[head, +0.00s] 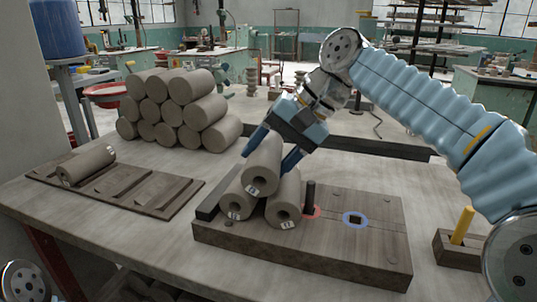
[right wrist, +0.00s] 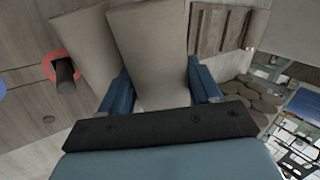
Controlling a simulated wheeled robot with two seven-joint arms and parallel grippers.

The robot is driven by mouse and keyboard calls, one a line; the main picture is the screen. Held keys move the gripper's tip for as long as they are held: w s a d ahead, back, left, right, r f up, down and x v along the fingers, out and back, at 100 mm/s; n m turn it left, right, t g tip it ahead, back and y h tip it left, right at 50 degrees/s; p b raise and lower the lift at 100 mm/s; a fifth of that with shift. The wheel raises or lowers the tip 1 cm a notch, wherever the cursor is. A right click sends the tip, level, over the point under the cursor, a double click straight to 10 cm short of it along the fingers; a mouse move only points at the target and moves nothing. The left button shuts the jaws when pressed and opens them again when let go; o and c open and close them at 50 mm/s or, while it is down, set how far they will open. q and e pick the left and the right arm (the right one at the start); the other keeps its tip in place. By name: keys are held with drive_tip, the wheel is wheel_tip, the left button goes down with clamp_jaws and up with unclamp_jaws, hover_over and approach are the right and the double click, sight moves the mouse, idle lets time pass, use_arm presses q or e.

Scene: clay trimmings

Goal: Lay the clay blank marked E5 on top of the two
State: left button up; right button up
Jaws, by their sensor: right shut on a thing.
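My right gripper (head: 291,137) is shut on a clay blank (head: 264,163), a grey cylinder with a small label on its near end, too small to read surely. The held blank sits above and between two lower blanks, the left one (head: 231,194) and the right one (head: 284,195), and appears to touch both. The lower two lie side by side on a thick wooden board (head: 350,254). In the right wrist view, the fingers (right wrist: 163,90) straddle the held blank, with another blank (right wrist: 78,40) beside it. My left gripper is not in view.
A dark peg (head: 310,195) in a red ring stands just right of the blanks, with a blue ring (head: 355,219) farther right. A slotted rack (head: 150,190) at left holds one blank (head: 87,164). Several blanks are stacked (head: 180,110) behind. A yellow peg (head: 462,225) stands at right.

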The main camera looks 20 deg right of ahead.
drive_tip(key=shift+d+f, duration=0.25)
drive_tip(key=shift+f, duration=0.7)
drive_tip(key=o, duration=1.5)
drive_tip(key=shift+o, duration=0.4)
drive_tip(key=a+p+v, duration=0.1)
drive_tip(key=p+v, duration=0.3)
drive_tip(key=v, duration=1)
drive_tip(key=shift+w+r, duration=0.15)
drive_tip(key=shift+r, duration=0.3)
drive_tip(key=shift+d+r, duration=0.25)
drive_tip(key=shift+r, duration=0.15)
